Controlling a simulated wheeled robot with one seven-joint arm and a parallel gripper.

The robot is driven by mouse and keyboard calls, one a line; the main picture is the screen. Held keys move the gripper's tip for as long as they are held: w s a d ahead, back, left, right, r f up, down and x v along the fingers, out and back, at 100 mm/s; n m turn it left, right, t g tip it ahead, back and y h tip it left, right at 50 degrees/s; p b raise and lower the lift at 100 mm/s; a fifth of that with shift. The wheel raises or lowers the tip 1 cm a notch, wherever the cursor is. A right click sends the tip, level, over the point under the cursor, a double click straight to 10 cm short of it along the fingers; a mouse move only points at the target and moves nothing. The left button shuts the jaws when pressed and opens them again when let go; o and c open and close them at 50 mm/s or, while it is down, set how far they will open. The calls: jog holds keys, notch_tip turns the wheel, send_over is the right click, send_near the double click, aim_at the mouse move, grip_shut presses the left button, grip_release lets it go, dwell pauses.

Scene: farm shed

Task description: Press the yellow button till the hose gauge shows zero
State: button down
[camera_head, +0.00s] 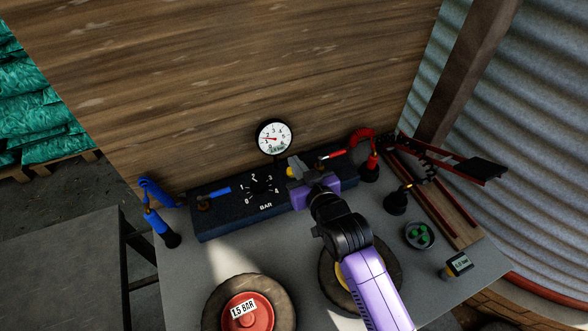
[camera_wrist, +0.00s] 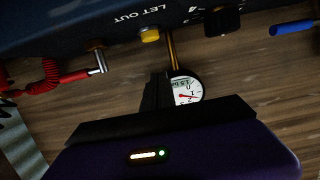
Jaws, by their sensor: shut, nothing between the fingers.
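The yellow button (camera_wrist: 150,35) sits on the dark panel beside the words LET OUT in the wrist view. In the head view a bit of yellow (camera_head: 291,171) shows beside my gripper (camera_head: 297,166). My gripper is shut and empty; its fingertips (camera_wrist: 157,77) appear apart from the button in the wrist view, with a gap between. The round white hose gauge (camera_head: 273,138) stands on a stem behind the panel; its red needle points left, around 1 to 2, exact value too small to read. The gauge (camera_wrist: 186,91) is partly hidden by my fingers in the wrist view.
The dark panel (camera_head: 222,222) has a BAR dial (camera_head: 262,186) and a blue hose (camera_head: 160,192) at left. A red coiled hose (camera_head: 362,135) is at right. A wheel with a red 1.5 BAR hub (camera_head: 247,312) and another wheel lie in front. A wooden wall stands behind.

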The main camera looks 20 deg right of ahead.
jog(key=shift+x, duration=0.95)
jog(key=f, duration=0.3)
jog(key=shift+s+f, duration=0.15)
jog(key=shift+s, duration=0.05)
jog(key=shift+f, duration=0.35)
